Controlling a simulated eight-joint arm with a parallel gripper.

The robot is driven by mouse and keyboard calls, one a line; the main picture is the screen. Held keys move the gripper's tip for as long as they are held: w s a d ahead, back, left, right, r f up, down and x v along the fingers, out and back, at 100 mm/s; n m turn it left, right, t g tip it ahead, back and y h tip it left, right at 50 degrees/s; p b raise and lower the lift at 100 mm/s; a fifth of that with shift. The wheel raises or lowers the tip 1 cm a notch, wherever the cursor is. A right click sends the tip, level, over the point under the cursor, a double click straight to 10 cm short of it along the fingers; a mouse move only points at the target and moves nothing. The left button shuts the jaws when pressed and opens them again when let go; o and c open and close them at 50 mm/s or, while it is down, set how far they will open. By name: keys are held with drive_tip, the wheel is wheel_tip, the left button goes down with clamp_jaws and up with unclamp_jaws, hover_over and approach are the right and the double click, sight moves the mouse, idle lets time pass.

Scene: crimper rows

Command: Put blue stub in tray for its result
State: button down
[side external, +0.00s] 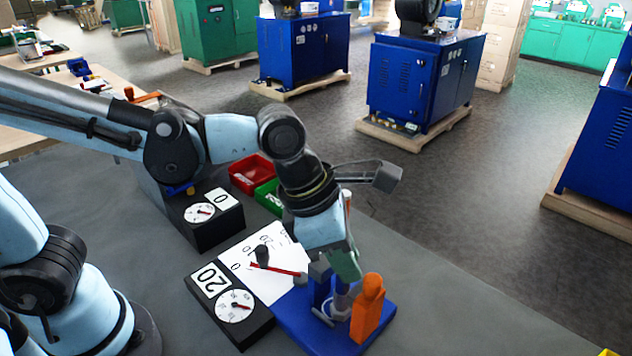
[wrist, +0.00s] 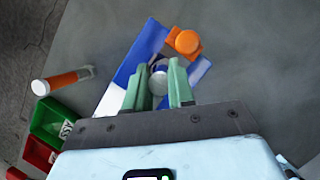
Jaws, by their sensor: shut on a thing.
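My gripper (side external: 343,285) is low over the blue base (side external: 310,325) of the bench fixture, beside its orange post (side external: 368,305). In the wrist view its green fingers (wrist: 157,82) are closed around a round grey piece with a blue band, which appears to be the blue stub (wrist: 159,72). Whether the stub still touches the fixture is unclear. A red tray (side external: 250,175) and a green tray (side external: 270,196) stand behind my arm. Both trays also show at the lower left of the wrist view, the green one (wrist: 45,128) nearer the fixture.
A white scale board (side external: 275,285) with a red pointer joins the fixture. A dial box (side external: 228,305) shows 20 and another (side external: 205,220) shows 0. The right bench surface is mostly clear.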

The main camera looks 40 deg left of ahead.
drive_tip(key=shift+r, duration=0.1)
drive_tip(key=shift+r, duration=3.9)
